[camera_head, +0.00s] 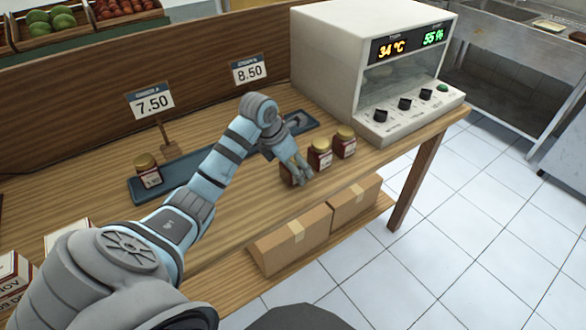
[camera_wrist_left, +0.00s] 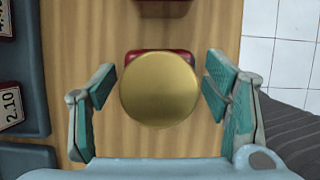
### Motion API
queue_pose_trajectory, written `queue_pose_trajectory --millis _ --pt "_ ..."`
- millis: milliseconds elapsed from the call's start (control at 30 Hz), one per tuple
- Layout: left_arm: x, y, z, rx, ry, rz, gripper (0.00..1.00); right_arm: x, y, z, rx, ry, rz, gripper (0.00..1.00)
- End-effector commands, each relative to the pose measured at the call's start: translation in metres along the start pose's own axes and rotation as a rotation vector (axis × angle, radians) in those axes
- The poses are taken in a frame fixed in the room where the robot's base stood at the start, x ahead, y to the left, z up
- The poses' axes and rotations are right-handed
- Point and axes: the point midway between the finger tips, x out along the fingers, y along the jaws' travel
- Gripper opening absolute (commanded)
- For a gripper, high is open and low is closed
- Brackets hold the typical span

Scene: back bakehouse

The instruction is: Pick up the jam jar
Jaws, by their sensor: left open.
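My left gripper (camera_head: 298,174) is over the near end of a short row of jam jars at the table's front edge. It hides most of the nearest jar (camera_head: 286,177). In the left wrist view that jar's round gold lid (camera_wrist_left: 159,89) lies between the two fingers of my open gripper (camera_wrist_left: 160,92), with a gap on each side. A bit of its red body shows past the lid. Two more jars with gold lids, the middle one (camera_head: 319,155) and the far one (camera_head: 344,142), stand beyond it. My right gripper is not in view.
A blue-grey tray (camera_head: 185,168) behind my arm holds another jar (camera_head: 148,172). Price signs (camera_head: 152,101) stand behind it. A white cabinet with a lit display (camera_head: 340,50) stands at the table's right. Cardboard boxes (camera_head: 292,240) sit on the lower shelf.

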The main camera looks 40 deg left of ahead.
Motion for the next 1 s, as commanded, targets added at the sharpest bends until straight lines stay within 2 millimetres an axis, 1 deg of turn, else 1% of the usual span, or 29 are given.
queue_pose_trajectory --millis 67,100,433,667,767,867,967,1000 --pt "0.000 0.000 0.000 0.000 0.000 0.000 0.70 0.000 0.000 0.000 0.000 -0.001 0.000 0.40" --pt "-0.001 0.000 0.000 0.000 0.000 0.000 0.64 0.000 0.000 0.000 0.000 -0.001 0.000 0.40" --pt "-0.001 0.000 0.000 -0.001 0.000 0.000 0.11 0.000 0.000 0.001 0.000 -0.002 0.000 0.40" --pt "-0.002 0.000 0.000 -0.001 -0.001 0.000 0.10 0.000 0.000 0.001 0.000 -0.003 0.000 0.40" --pt "-0.006 0.000 0.003 -0.001 -0.003 0.000 0.10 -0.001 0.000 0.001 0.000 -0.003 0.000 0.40" --pt "-0.018 0.000 0.008 -0.001 -0.004 0.000 0.10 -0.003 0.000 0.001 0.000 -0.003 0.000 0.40" --pt "-0.040 0.001 0.017 0.000 -0.005 0.002 0.10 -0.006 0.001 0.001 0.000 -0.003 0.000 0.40" --pt "-0.052 0.001 0.022 0.000 -0.006 0.002 0.10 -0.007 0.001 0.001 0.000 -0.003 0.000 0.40"
